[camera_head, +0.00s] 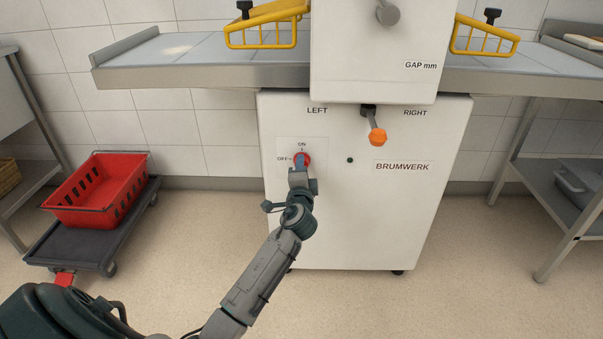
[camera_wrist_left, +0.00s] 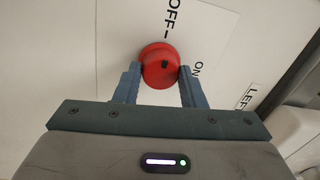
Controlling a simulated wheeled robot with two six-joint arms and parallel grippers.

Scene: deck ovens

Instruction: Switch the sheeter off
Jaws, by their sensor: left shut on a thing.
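The sheeter (camera_head: 370,225) is a white cabinet marked BRUMWERK. Its red round switch knob (camera_head: 306,158) sits on the front panel, with ON printed above it and OFF to its left. My left gripper (camera_head: 300,167) is at the knob, partly covering it in the head view. In the left wrist view, the two fingers are shut on the sides of the red knob (camera_wrist_left: 158,60). A small dark mark shows on the knob's face; I cannot tell which label it points to. A small dark green lamp (camera_head: 350,160) is right of the knob. My right gripper is out of view.
An orange-tipped lever (camera_head: 377,136) hangs between the LEFT and RIGHT labels. Yellow guards (camera_head: 265,38) stand over the grey side tables. A red crate (camera_head: 100,190) sits on a dark dolly (camera_head: 75,250) at left. A metal shelf unit (camera_head: 550,175) stands at right. The floor before the sheeter is clear.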

